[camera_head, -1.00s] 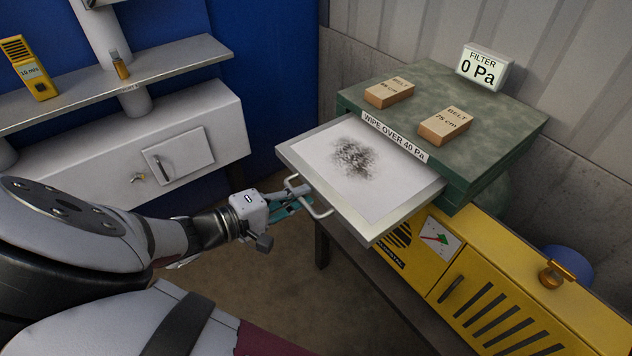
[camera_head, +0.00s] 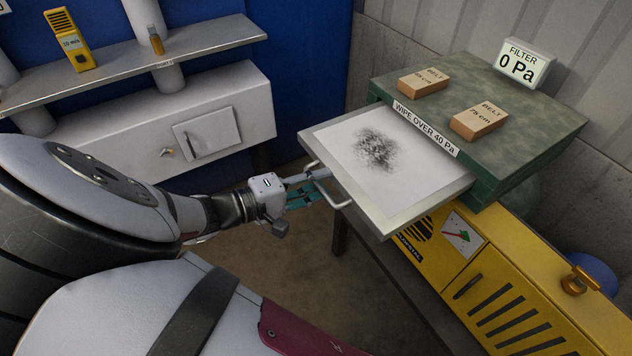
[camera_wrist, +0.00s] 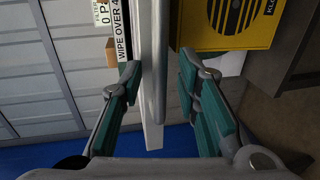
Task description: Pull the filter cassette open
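The filter cassette (camera_head: 430,205) is a flat grey-framed tray with a white sheet bearing a dark smudge. It is drawn well out of the green housing (camera_head: 520,120). Its wire handle (camera_head: 341,203) is on its front edge. My gripper (camera_head: 312,187) is at this handle, its fingers pointing to it. In the wrist view my gripper (camera_wrist: 160,75) has its teal-padded fingers apart, with the grey handle bar (camera_wrist: 159,60) between them and gaps visible beside it. The display (camera_head: 524,64) reads FILTER 0 Pa, and a label (camera_head: 426,128) reads WIPE OVER 40 Pa.
Two belt boxes (camera_head: 423,82) (camera_head: 479,121) lie on the housing. A yellow machine (camera_head: 500,290) stands below the cassette. A shelf (camera_head: 120,62) with a yellow meter (camera_head: 68,40) and a white cabinet (camera_head: 90,150) are at left. Floor is clear in front of the cassette.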

